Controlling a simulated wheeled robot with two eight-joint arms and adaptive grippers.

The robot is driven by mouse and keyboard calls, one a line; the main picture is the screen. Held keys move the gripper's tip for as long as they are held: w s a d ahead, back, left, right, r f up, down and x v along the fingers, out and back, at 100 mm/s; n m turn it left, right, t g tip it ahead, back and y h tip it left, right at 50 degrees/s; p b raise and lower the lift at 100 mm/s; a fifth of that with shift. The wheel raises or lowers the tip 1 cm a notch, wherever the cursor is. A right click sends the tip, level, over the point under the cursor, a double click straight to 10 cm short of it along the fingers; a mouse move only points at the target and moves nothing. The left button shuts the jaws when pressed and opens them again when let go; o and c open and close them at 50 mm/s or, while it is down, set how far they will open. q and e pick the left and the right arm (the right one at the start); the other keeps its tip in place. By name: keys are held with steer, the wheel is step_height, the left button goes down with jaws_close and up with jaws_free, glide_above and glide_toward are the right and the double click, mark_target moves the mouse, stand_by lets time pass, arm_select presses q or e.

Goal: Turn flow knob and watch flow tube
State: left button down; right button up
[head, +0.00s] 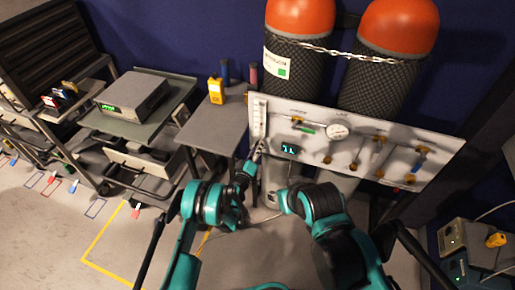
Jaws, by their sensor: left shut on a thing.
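The grey gas panel (351,142) stands in front of two gas cylinders. The upright flow tube (259,118) is at the panel's left end, with a pale scale. My left gripper (257,154) is at the foot of the tube, shut on what appears to be the flow knob. The fingers hide the knob, and the float inside the tube is too small to make out. My right arm reaches in below the panel. I cannot make out its gripper's fingers.
The panel also carries a round gauge (338,131), a small lit display (290,149) and several brass valves. Orange-topped cylinders (300,18) stand behind it, held by a chain (345,54). A side table (212,128) with a yellow meter (216,90) is at left.

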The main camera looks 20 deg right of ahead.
arm_select(q)
steer(key=c, duration=1.2)
jaws_free()
steer(key=shift+r, duration=0.1)
